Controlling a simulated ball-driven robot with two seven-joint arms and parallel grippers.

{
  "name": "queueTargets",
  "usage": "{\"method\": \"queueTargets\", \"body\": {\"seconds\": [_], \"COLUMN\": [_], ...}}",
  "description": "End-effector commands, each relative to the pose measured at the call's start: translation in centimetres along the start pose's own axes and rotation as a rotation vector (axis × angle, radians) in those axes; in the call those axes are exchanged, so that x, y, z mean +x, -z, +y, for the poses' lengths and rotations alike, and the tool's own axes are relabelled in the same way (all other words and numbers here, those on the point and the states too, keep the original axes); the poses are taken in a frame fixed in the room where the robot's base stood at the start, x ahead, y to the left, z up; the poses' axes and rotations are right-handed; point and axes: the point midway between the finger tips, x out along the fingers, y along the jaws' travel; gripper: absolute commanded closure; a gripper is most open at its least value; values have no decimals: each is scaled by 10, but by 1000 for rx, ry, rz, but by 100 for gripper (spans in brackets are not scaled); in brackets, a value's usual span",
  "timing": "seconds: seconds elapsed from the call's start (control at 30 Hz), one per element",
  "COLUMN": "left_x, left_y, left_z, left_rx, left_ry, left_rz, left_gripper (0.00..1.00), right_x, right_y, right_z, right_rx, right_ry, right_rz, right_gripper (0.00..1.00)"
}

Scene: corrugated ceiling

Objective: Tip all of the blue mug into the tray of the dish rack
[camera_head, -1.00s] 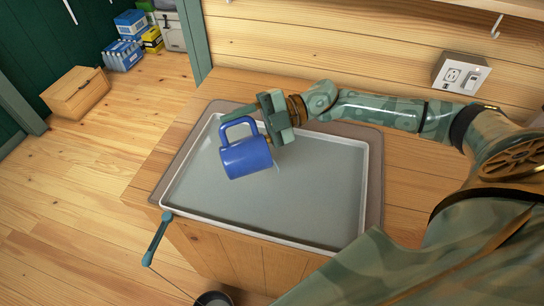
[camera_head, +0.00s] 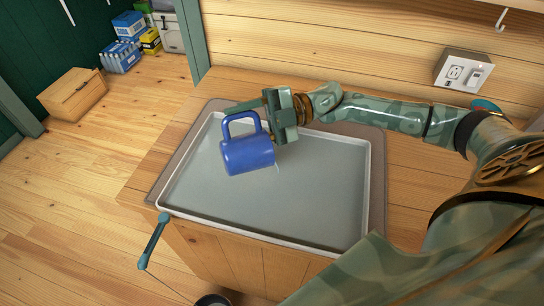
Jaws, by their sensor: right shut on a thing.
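The blue mug (camera_head: 248,155) is held tilted above the left-centre part of the tray (camera_head: 345,240), its handle pointing up. My right gripper (camera_head: 271,119) is shut on the mug, coming from its upper right side. A thin pale streak shows just below the mug's right side, over the tray. The inside of the mug is hidden from this view. The tray is wide, shallow and grey with a pale rim, and its bare floor shows. My left gripper is not in view.
The tray lies on a grey mat (camera_head: 377,180) on a wooden counter (camera_head: 140,185). A teal-handled tool (camera_head: 153,240) hangs at the counter's front left. A wall socket (camera_head: 462,73) is at the back right. A wooden box (camera_head: 74,94) stands on the floor.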

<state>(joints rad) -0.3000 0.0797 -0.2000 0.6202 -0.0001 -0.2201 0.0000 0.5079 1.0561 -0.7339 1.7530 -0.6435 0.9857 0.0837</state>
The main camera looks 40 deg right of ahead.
Motion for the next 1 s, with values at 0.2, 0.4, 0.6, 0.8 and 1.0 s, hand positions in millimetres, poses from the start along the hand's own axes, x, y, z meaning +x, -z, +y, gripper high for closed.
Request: {"method": "queueTargets", "body": {"seconds": [0.2, 0.4, 0.6, 0.8, 1.0], "left_x": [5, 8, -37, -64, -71], "left_y": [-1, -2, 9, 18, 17], "left_z": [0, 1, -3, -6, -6], "left_rx": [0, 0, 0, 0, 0], "left_ry": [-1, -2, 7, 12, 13], "left_rz": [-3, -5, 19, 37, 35], "left_gripper": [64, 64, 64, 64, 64], "right_x": [-2, -4, 11, 33, 38], "right_y": [0, 0, 10, -6, -8], "right_z": [0, 1, 15, -10, -12], "right_rx": [1, 0, -17, -1, -2], "right_ry": [-20, -40, 99, 265, 292], "right_rz": [12, 24, -56, -157, -172], "right_gripper": [95, 95, 95, 95, 95]}}
